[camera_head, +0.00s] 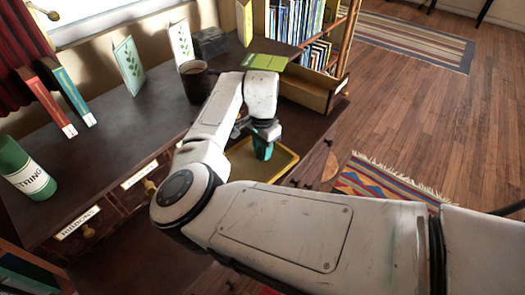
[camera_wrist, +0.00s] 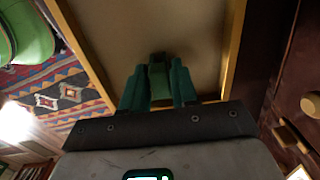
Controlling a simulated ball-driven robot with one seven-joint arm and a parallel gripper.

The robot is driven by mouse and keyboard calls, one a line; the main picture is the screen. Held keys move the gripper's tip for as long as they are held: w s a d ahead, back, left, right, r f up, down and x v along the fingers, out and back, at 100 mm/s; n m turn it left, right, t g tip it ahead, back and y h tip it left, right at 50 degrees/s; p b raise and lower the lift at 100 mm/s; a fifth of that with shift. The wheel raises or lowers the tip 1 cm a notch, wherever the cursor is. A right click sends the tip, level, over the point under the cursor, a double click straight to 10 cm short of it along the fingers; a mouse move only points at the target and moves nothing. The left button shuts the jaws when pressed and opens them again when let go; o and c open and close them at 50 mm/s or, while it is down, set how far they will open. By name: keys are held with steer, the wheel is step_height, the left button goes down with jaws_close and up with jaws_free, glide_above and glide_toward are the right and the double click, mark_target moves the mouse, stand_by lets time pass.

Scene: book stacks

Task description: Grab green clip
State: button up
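No clear gap shows between the fingers and the piece. The tray's yellow wall (camera_wrist: 83,58) and pale floor also show in the wrist view. In the head view the clip cannot be told apart from the fingers.
A dark mug (camera_head: 195,85) stands behind my arm. A green string canister (camera_head: 25,170), red and blue books (camera_head: 72,97) and upright cards (camera_head: 130,65) are at the left. Open floor lies to the right.

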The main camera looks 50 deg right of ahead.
jaws_close()
